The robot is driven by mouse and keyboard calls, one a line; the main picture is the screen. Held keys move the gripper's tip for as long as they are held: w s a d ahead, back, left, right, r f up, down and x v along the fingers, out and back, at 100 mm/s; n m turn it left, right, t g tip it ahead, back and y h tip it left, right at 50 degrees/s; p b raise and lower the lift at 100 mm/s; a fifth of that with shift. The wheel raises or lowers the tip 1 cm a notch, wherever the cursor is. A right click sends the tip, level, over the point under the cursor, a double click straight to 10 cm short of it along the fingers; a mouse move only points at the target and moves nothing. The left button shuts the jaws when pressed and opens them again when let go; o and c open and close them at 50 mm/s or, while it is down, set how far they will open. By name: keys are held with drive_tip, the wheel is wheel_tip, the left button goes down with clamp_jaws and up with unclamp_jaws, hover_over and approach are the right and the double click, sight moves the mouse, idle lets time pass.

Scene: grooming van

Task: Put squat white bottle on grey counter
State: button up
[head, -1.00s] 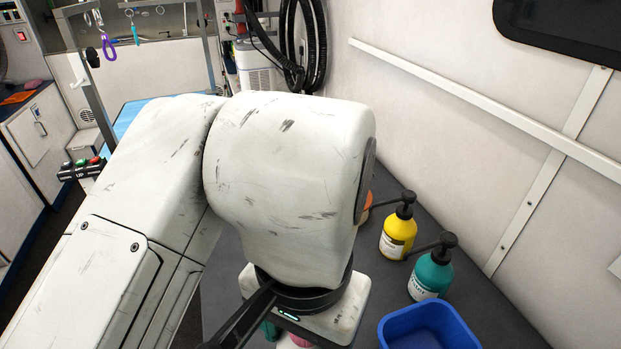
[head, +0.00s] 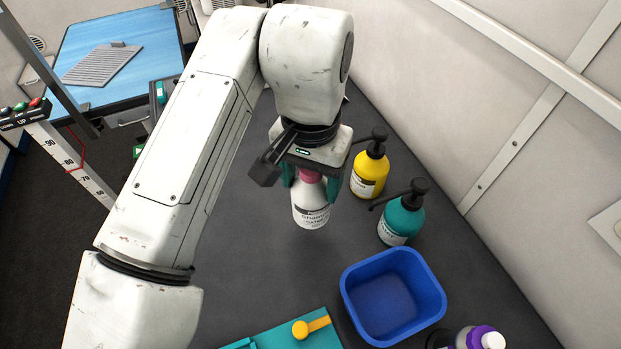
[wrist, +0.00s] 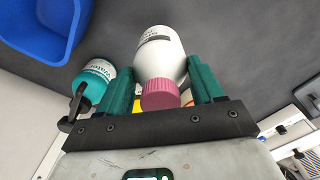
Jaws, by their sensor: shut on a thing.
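The squat white bottle (head: 311,207) has a pink cap and a printed label. My gripper (head: 314,180) is shut on it near the cap, its teal fingers on both sides. In the wrist view, the white bottle (wrist: 161,55) lies between the fingers (wrist: 160,88), with its pink cap towards the camera. In the head view it is about upright over the grey counter (head: 255,265). I cannot tell whether its base touches the counter.
A yellow pump bottle (head: 369,172) and a teal pump bottle (head: 401,218) stand right of the held bottle. A blue bin (head: 394,290) is in front, near a teal mat (head: 285,337) with a yellow item (head: 311,327). Bare counter lies left of the bottle.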

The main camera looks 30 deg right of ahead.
drive_tip(key=f, duration=0.1)
drive_tip(key=w+d+f, duration=0.1)
drive_tip(key=f, duration=0.1)
drive_tip(key=shift+w+d, duration=0.3)
drive_tip(key=shift+w, duration=0.1)
drive_tip(key=shift+w+d+f+p, duration=0.1)
drive_tip(key=shift+f+p, duration=0.2)
drive_tip(key=shift+f, duration=1.35)
drive_tip(key=shift+f, duration=0.2)
drive_tip(key=o, duration=1.6)
drive_tip(key=shift+r, duration=0.1)
wheel_tip(320, 180, up, 12)
drive_tip(key=shift+r, duration=0.1)
